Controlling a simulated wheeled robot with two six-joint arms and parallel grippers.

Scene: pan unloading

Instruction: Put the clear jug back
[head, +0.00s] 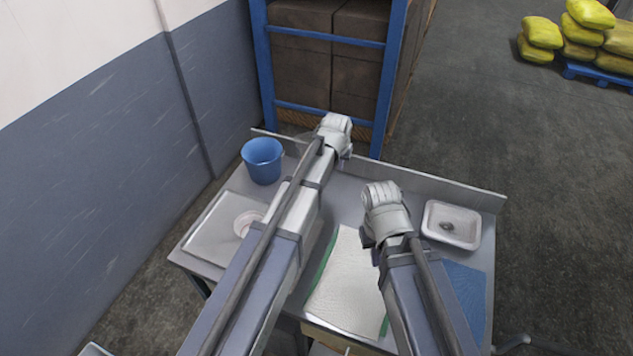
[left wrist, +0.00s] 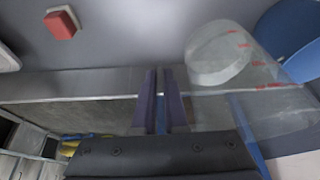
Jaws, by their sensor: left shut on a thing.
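The clear jug (left wrist: 255,75) shows in the left wrist view, see-through with red measuring marks, just right of my left gripper's fingers (left wrist: 160,78). The fingers are close together and shut on the jug; the exact grip spot is hard to make out. In the head view my left gripper (head: 335,135) is over the far part of the table, and its own wrist hides the fingers. I cannot make out the jug clearly there. My right gripper (head: 383,200) is over the middle of the table; its fingers are hidden.
A blue bucket (head: 263,160) stands at the back left and beside the jug in the wrist view. A pinkish-white dish (head: 246,222) sits at left. A white basin (head: 465,214), pale towel (head: 345,285) and blue mat (head: 467,290) lie on the table (head: 345,205). A raised ledge edges the back.

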